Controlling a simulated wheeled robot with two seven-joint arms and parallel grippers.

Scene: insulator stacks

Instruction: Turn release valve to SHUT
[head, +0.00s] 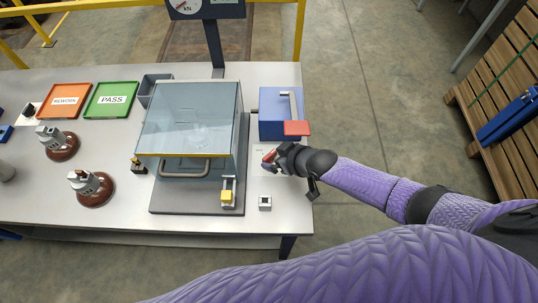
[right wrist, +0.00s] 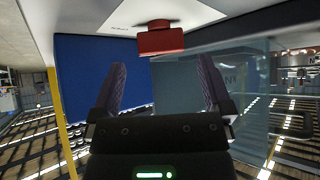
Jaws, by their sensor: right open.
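In the right wrist view the red handle (right wrist: 160,40) shows near the top, on a short stem by a white label plate (right wrist: 150,17). My right gripper (head: 281,158) is beside it in the head view, partly hiding it. In the wrist view the open fingers (right wrist: 162,70) stand apart with nothing between them, and the handle shows beyond their tips. My left gripper is not in view.
The clear box (head: 188,115) with its front handle stands left of my gripper. A blue box (head: 276,104) with a red-ended lever (head: 297,128) is just behind. A small square button unit (head: 265,202) is in front. Insulators (head: 93,187) and trays (head: 111,99) are farther left.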

